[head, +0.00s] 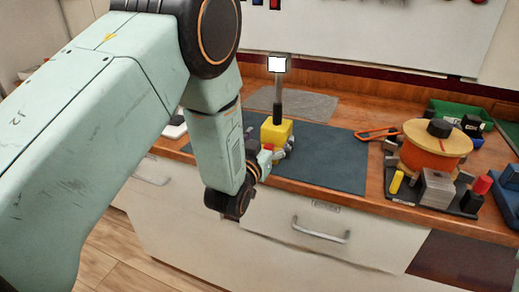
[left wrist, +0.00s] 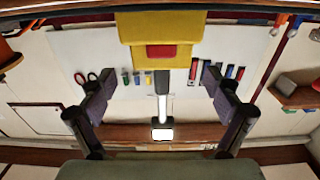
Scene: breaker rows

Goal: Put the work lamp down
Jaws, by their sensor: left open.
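The work lamp has a yellow base (head: 277,133), a dark post and a lit white head (head: 276,64). It stands upright on the blue-grey mat (head: 325,160) on the bench. My left gripper (head: 275,155) is just in front of the base, partly hidden by its own arm. In the left wrist view the lamp's yellow base (left wrist: 160,28), with a red patch, is at the top, and its post and lit head hang below. There the open fingers of the left gripper (left wrist: 157,85) spread either side of the post with clear gaps. My right gripper is not in view.
To the right are an orange spool (head: 435,150), a metal block (head: 435,187) and a green bin (head: 460,114). An orange-handled tool (head: 378,134) lies beside the mat. A grey cloth (head: 303,104) lies behind. The mat right of the lamp is clear.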

